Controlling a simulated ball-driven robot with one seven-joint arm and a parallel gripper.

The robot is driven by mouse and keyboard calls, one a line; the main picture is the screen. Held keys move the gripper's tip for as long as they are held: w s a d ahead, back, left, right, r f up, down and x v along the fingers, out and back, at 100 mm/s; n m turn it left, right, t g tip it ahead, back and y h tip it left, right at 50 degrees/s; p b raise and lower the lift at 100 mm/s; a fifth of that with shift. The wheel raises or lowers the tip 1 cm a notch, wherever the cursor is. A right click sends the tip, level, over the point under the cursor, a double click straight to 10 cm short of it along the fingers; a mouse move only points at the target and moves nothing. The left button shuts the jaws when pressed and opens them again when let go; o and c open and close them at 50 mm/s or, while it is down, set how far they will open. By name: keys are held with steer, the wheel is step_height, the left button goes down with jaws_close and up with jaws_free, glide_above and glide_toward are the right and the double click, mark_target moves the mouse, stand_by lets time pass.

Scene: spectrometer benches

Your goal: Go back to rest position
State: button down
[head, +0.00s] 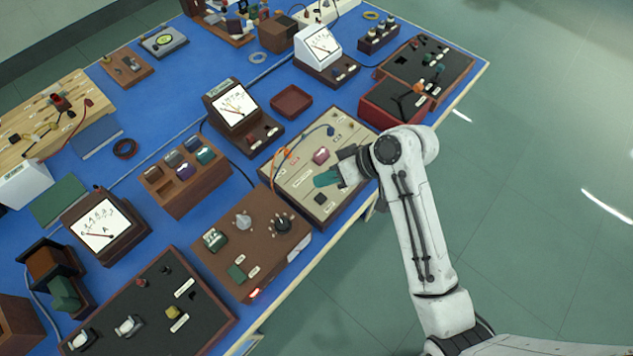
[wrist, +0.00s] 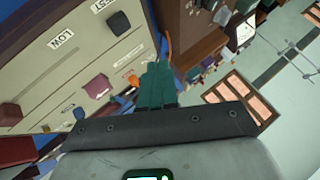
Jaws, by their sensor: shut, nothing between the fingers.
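My white arm reaches in from the right in the head view, over the front edge of the blue bench (head: 185,92). My gripper (head: 318,180) is at the right part of a beige panel (head: 338,123). Its green fingers are together, with nothing seen between them. The wrist view shows the green fingers (wrist: 157,82) side by side in front of the beige panel (wrist: 60,65). A dark pink block (wrist: 97,87) sits on the panel left of the fingers; it also shows in the head view (head: 320,155). I cannot tell whether the fingertips touch the panel.
Around the panel are a brown control box (head: 230,262), an analogue meter (head: 233,105), a block tray (head: 185,185) and a red-sided box (head: 392,104). An orange lead (head: 280,158) lies on the panel. The green floor (head: 540,200) right of the bench is clear.

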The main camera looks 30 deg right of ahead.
steer(key=shift+f, duration=0.1)
steer(key=s+d+f+m+g+h+b, duration=0.1)
steer(key=s+d+f+h, duration=0.1)
steer(key=s, duration=0.5)
steer(key=s+d+f+g+h+b, duration=0.2)
steer(key=s+f+h, duration=0.1)
steer(key=s, duration=0.5)
steer(key=s+d+f+m+g+h+b, duration=0.1)
steer(key=s+d+f+h, duration=0.1)
steer(key=s, duration=0.5)
steer(key=shift+s+d+f+m+h, duration=0.3)
steer(key=shift+d+f, duration=0.2)
steer(key=shift+f, duration=0.3)
